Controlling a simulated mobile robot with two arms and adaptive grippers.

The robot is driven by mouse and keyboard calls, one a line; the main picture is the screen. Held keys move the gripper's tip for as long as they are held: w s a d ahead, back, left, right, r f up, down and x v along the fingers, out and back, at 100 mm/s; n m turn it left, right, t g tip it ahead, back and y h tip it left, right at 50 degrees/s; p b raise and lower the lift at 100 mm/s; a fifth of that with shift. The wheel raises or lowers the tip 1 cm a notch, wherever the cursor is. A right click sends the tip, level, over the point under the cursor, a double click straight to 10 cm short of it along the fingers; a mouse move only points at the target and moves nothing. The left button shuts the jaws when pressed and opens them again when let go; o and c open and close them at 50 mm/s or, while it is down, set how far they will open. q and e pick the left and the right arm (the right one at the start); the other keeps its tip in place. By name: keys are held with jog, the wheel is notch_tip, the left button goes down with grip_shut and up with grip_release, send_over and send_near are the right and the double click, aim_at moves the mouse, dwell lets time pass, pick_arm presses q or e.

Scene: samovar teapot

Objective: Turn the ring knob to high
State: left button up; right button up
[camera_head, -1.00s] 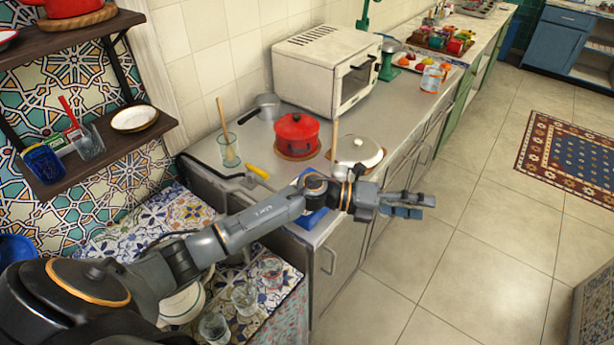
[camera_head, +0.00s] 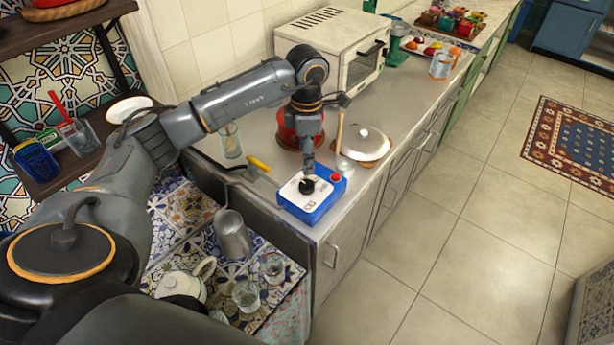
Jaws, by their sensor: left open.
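A blue box with a white top (camera_head: 296,205) sits on the near end of the grey counter. It has a black knob (camera_head: 306,186) on its top and a red button (camera_head: 336,177) at its right corner. My left gripper (camera_head: 308,172) points down just above the knob, its fingers at or very near it. The gripper is open, but it is seen edge-on and I cannot tell whether it touches the knob. The knob's markings are too small to read. My right gripper is not in view.
A red pot (camera_head: 288,131) stands behind my left arm, partly hidden. A lidded pan (camera_head: 366,142) with a wooden-handled tool stands right of it. A yellow-handled tool (camera_head: 259,165) lies left of the box. A metal pitcher (camera_head: 232,236), teapot (camera_head: 182,287) and glasses stand on the tiled table.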

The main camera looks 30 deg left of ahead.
aim_at(307, 184)
pick_arm(q)
notch_tip(307, 184, down, 9)
jog(key=shift+f+p, duration=0.15)
jog(key=shift+p, duration=0.95)
jog(key=shift+c, duration=0.9)
jog(key=c, duration=1)
